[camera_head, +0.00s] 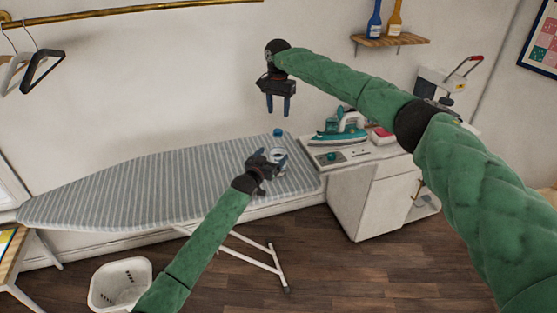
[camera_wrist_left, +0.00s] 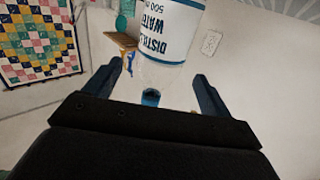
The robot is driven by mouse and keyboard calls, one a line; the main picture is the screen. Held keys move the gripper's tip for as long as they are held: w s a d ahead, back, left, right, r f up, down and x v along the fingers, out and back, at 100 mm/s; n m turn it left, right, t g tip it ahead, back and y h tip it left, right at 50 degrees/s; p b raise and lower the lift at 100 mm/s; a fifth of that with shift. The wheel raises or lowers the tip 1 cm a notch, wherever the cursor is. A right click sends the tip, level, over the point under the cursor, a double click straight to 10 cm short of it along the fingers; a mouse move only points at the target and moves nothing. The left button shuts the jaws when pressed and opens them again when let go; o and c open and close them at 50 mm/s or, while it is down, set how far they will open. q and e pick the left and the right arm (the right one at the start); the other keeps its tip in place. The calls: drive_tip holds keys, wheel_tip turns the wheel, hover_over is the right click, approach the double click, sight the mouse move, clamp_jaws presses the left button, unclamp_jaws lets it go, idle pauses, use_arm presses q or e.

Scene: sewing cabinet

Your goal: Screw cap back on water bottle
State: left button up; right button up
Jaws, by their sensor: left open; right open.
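The water bottle, with a white and blue label, is partly seen at my left gripper (camera_head: 280,161) in the head view. In the left wrist view the bottle (camera_wrist_left: 168,28) stands upright, its label reading "WATER", beyond and between the open fingertips of the left gripper (camera_wrist_left: 168,82). My right gripper (camera_head: 278,108) is open and empty, pointing down above the cap.
The striped ironing board (camera_head: 130,188) is otherwise clear. A teal iron (camera_head: 341,130) stands on the white cabinet (camera_head: 375,200) to the right. A wall shelf (camera_head: 390,41) holds two bottles. A white basket (camera_head: 120,283) sits on the floor.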

sight(280, 146)
use_arm(q)
drive_tip(key=shift+x, duration=3.7)
use_arm(e)
drive_tip(key=shift+a, duration=0.1)
use_arm(q)
drive_tip(key=c, duration=1.7)
clamp_jaws()
use_arm(e)
drive_tip(key=shift+s+a+f, duration=0.1)
drive_tip(key=shift+f, duration=0.05)
drive_tip(key=m, duration=1.3)
drive_tip(key=shift+m, duration=0.3)
drive_tip(key=m, duration=0.4)
